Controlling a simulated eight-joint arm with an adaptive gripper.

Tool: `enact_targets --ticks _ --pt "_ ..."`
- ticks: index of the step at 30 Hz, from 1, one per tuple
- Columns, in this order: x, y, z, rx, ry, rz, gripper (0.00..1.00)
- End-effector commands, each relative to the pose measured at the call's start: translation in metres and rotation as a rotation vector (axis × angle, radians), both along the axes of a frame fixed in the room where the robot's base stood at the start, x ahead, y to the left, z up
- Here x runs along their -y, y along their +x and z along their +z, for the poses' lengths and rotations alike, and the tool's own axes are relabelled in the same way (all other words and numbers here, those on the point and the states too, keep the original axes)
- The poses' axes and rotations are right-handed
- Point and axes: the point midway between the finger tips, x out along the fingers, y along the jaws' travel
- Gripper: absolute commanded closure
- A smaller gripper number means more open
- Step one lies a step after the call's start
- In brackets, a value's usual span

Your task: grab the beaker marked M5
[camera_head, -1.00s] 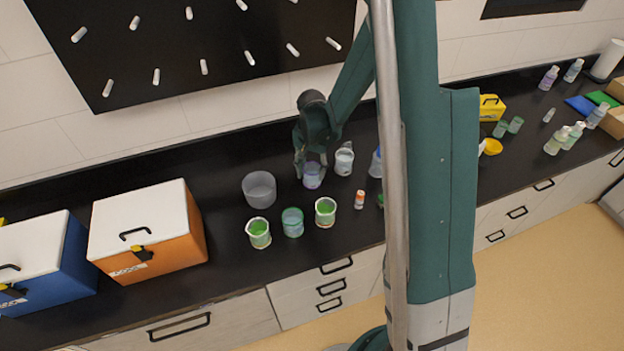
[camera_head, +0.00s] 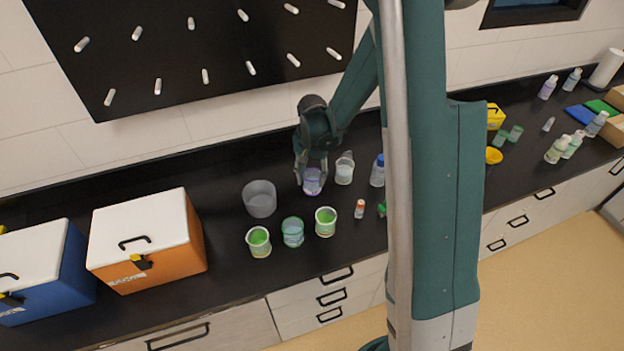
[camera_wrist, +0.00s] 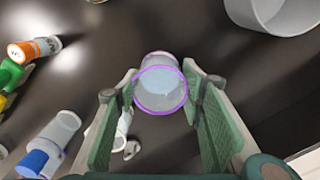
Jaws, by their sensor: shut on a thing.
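A clear beaker with a purple rim (camera_head: 313,182) stands on the black bench. It also shows in the wrist view (camera_wrist: 161,92), its mouth facing the camera. My gripper (camera_head: 311,172) is shut on this beaker, with one green-padded finger on each side of it in the wrist view (camera_wrist: 161,86). No marking can be read on it, so I cannot tell from the pictures whether it is M5. Three beakers stand in front: two with green contents (camera_head: 258,242) (camera_head: 326,222) and one with pale blue contents (camera_head: 293,232).
A larger grey container (camera_head: 260,198) stands left of the held beaker. A clear beaker (camera_head: 344,169) and a blue-capped bottle (camera_head: 378,171) stand close on its right. A small orange vial (camera_head: 360,208) is in front. An orange cooler box (camera_head: 150,240) stands far left.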

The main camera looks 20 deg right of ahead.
Motion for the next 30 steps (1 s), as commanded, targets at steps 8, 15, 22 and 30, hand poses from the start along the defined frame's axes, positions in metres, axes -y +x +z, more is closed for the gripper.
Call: enact_targets --ticks 8,15,22,30 --pt "0.0 0.0 0.017 0.0 0.0 0.0 0.82" --pt "0.0 0.0 0.034 0.0 0.0 0.0 0.82" --pt "0.0 0.0 0.051 0.0 0.0 0.0 0.82" --pt "0.0 0.0 0.069 0.0 0.0 0.0 0.82"
